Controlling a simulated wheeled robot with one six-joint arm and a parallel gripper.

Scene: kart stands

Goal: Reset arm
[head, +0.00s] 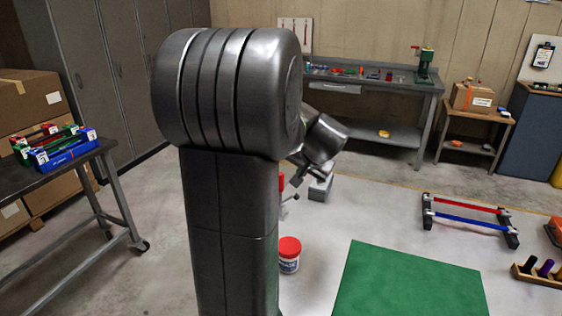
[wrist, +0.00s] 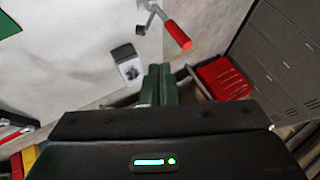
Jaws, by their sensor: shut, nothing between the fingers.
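My gripper (wrist: 158,84) shows in the wrist view as two dark green fingers side by side, shut with nothing between them. In the head view my own large dark arm fills the middle, and its raised end is folded back behind the upper link. The gripper's fingertips are mostly hidden there. The fingers touch nothing that I can make out.
A dark cart (head: 70,168) holding blue, red and green trays (head: 62,150) stands at left. A red-lidded bucket (head: 289,256), green mat (head: 410,284) and low rack with red and blue bars (head: 468,214) lie right. A workbench (head: 375,87) stands behind.

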